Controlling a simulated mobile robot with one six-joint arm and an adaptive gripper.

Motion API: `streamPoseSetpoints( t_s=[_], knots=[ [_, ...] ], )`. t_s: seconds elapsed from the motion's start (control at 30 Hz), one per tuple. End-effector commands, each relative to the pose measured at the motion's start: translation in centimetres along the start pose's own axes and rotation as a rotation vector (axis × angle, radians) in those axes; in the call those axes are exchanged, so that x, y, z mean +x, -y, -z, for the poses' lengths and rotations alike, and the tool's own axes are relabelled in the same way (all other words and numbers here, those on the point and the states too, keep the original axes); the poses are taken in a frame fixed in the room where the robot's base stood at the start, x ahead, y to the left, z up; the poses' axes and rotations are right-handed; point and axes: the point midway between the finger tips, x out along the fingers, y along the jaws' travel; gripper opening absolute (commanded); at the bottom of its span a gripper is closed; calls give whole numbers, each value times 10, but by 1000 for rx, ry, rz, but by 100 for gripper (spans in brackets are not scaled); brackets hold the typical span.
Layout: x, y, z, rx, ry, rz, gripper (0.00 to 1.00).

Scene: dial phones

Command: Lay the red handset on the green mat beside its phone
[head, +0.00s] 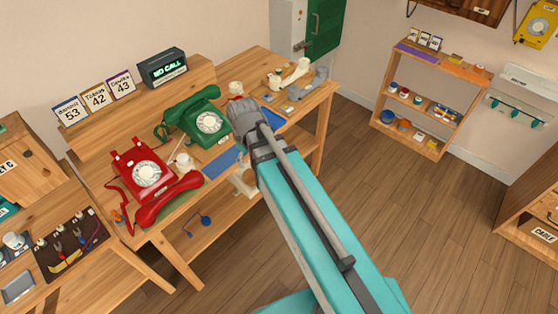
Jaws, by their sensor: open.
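The red phone (139,169) stands on the left part of the wooden table, its cradle bare. The red handset (171,198) lies off the phone, in front and to its right, near the table's front edge. A red cord runs along the phone's left side. My gripper (241,112) is over the right half of the table, right of the green phone and well apart from the red handset. It is open; its fingertips are hard to make out, and I see nothing held.
The green phone (200,121) has its handset on. A blue mat (222,163) lies in front of it. A white cup (185,162) stands between the phones. Number cards (97,97) stand on the rear shelf.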

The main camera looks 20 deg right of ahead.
Motion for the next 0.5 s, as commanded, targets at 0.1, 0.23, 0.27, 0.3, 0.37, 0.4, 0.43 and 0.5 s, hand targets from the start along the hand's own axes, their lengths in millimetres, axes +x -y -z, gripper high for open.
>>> streamPoseSetpoints(
  t_s=[0.1, 0.23, 0.27, 0.3, 0.37, 0.4, 0.43, 0.5],
  knots=[
    [0, -21, -35, 221, 0, 0, 79],
    [0, -38, -60, 412, 0, 0, 79],
    [0, -40, -64, 446, 0, 0, 79],
    [0, -43, -70, 486, 0, 0, 79],
    [0, -46, -75, 531, 0, 0, 79],
    [0, -48, -77, 553, 0, 0, 79],
    [0, -49, -79, 565, 0, 0, 79],
    [0, -50, -80, 581, 0, 0, 79]
  ],
)
